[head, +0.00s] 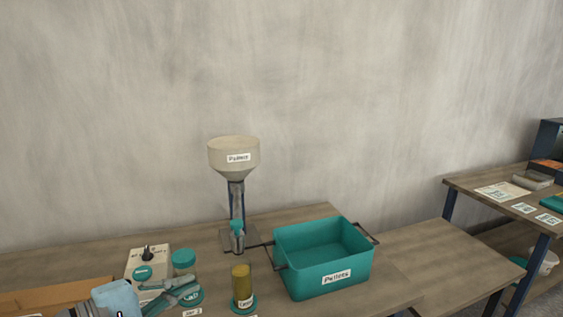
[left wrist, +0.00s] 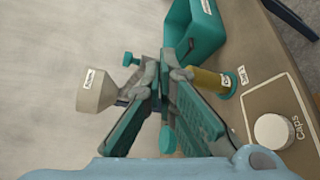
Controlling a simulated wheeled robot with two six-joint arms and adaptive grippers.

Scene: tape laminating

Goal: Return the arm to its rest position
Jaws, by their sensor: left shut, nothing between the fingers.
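My left gripper (head: 188,286) comes in at the lower left of the head view, above the table. It is shut and empty. In the left wrist view its grey and teal fingers (left wrist: 168,68) meet at the tips, with nothing between them. Part of my light blue arm shows behind it. My right gripper and arm are not in view.
A beige funnel dispenser (head: 234,157) stands on the wooden table (head: 315,212). A teal Pellets bin (head: 325,281), an olive cylinder (head: 242,285) and a control box with a knob (head: 146,261) are near the gripper. A shelf (head: 485,186) stands at right.

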